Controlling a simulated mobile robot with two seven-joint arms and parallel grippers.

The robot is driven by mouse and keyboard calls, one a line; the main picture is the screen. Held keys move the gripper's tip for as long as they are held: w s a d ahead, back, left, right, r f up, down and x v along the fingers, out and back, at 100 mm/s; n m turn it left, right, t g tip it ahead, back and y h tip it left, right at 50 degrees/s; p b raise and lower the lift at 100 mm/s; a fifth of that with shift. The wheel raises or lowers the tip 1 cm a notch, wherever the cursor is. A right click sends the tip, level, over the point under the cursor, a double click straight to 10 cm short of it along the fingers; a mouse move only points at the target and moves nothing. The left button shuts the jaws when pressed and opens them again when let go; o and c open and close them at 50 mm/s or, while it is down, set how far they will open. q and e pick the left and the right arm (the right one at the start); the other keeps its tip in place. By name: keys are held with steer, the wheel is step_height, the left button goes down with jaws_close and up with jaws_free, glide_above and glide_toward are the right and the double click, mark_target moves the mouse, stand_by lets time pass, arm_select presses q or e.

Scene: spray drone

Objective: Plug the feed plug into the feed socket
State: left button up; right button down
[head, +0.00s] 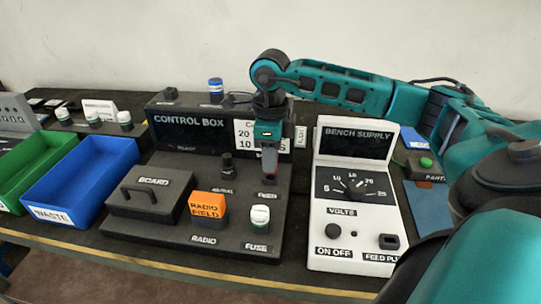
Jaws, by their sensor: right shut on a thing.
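My right gripper (268,176) reaches in from the right and points down over the dark control box (188,122). It is shut on a small dark thing, taken to be the feed plug, which the fingers mostly hide. The fingertips are low over the right part of the box's base, behind the white-capped fuse. I cannot tell whether the plug touches the base. The feed socket cannot be made out; the gripper may cover it. A black holder (389,241) with a FEED PLUG label sits on the white bench supply (327,222) and looks empty. My left gripper is not in view.
The base carries a board (150,192) with a handle, an orange radio block (208,207) and a fuse (260,217). A blue waste bin (97,177) and a green bin (35,165) stand left. A blue-capped part (215,88) stands on top of the box.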

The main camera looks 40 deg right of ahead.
steer(key=shift+f+b, duration=0.8)
steer(key=shift+f, duration=0.3)
steer(key=c, duration=1)
jaws_free()
steer(key=shift+r, duration=0.15)
step_height(320, 180, up, 13)
steer(key=shift+f+p, duration=0.1)
steer(key=shift+p, duration=0.5)
